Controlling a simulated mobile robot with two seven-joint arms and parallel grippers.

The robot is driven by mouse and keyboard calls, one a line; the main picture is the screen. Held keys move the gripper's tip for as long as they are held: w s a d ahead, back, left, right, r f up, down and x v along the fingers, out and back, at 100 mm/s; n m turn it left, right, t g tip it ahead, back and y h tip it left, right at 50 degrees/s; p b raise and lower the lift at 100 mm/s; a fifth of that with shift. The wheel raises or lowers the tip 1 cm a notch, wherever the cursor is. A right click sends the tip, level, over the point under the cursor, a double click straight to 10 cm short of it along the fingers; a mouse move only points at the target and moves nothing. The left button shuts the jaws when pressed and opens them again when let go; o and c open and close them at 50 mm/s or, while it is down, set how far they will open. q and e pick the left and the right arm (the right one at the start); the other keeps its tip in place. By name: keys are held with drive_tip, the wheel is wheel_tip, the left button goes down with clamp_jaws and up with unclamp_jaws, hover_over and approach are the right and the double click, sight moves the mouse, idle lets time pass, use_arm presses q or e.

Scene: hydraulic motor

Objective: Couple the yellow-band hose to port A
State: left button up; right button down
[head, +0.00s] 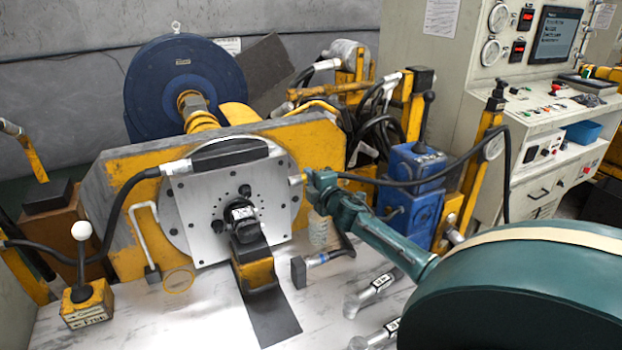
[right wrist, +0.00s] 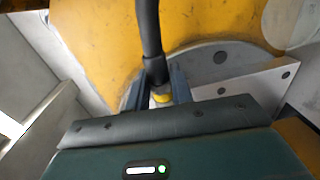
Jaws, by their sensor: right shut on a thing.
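My right gripper (head: 308,180) is shut on the yellow-band hose (head: 405,183), close to its end, at the right edge of the motor's square silver plate (head: 205,208). The yellow band (right wrist: 160,97) shows between the fingers in the right wrist view, and the black hose (right wrist: 148,28) runs up from it. In the head view the hose tip points left at the plate's right side. I cannot tell whether it touches or enters a port. No port A label is readable. My left gripper is out of view.
Another black hose (head: 125,195) meets the plate's upper left. A blue-band hose end (head: 325,257) lies on the white table near a clear bottle (head: 317,230). Silver fittings (head: 372,290) lie at the front right. A white-knobbed lever (head: 82,235) stands left. A blue block (head: 415,168) stands behind my arm.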

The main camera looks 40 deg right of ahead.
sight(272, 201)
drive_tip(key=shift+f+b, duration=0.55)
drive_tip(key=shift+f, duration=0.3)
use_arm(q)
drive_tip(key=b, duration=0.1)
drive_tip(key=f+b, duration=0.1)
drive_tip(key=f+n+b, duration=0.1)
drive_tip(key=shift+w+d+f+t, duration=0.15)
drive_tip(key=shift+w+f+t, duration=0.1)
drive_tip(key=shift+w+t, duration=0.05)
use_arm(e)
wheel_tip(272, 201, down, 4)
drive_tip(key=shift+f, duration=0.1)
drive_tip(key=shift+a, duration=0.15)
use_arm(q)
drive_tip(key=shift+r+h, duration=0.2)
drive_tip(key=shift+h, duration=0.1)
use_arm(e)
drive_tip(key=shift+w+a, duration=0.4)
drive_tip(key=shift+a, duration=0.85)
drive_tip(key=shift+w+a, duration=0.4)
drive_tip(key=shift+a, duration=0.8)
drive_tip(key=shift+w+a, duration=0.4)
drive_tip(key=shift+a, duration=0.85)
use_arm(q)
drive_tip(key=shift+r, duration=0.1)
use_arm(e)
drive_tip(key=shift+w+a, duration=0.3)
drive_tip(key=shift+a, duration=0.6)
